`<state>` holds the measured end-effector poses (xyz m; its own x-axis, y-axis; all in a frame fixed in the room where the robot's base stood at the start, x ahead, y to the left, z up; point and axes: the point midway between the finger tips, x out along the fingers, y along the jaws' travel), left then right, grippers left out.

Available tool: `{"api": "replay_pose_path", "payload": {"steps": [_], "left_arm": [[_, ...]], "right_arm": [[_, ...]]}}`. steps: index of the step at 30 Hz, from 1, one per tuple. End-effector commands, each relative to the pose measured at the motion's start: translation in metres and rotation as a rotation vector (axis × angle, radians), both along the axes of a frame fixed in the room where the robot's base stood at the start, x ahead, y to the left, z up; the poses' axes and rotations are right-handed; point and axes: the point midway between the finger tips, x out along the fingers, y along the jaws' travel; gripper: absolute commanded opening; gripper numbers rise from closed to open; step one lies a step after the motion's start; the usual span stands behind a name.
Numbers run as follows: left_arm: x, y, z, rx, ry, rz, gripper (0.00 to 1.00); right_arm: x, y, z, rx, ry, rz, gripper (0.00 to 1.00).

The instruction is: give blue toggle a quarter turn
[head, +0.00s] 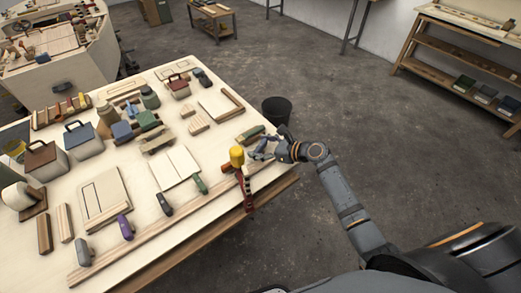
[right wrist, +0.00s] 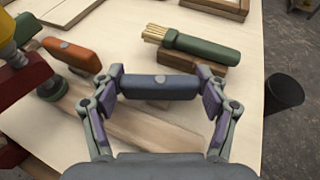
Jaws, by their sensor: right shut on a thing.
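The blue toggle (right wrist: 160,87) is a dark blue-grey bar with a small light disc on its side. It lies level across the right wrist view, over a pale wood strip (right wrist: 140,130). My right gripper (right wrist: 162,90) is shut on it, with a purple pad at each end of the bar. In the head view my right gripper (head: 262,149) is at the table's right end, where it largely hides the toggle. My left gripper is not in view.
An orange toggle (right wrist: 70,52) and a red clamp (right wrist: 18,85) with a yellow handle (head: 237,157) stand close on the left. A green-handled brush (right wrist: 205,49) lies just beyond the gripper. A dark bin (head: 277,110) stands off the table's far edge.

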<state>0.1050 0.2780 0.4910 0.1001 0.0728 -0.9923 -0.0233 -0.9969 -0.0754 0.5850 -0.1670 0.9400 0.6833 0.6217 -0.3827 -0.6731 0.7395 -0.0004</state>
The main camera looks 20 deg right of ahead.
Motion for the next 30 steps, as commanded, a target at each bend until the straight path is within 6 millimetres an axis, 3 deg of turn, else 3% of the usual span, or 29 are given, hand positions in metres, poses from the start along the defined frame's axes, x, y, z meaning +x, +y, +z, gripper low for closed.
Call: {"api": "replay_pose_path", "payload": {"steps": [17, 30], "left_arm": [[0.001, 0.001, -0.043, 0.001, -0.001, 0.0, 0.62], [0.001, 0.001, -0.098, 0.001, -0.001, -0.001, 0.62]], "right_arm": [[0.001, -0.001, -0.005, 0.001, 0.001, 0.544, 0.43], [0.001, 0.0, -0.008, -0.002, 0.0, 0.929, 0.43]]}}
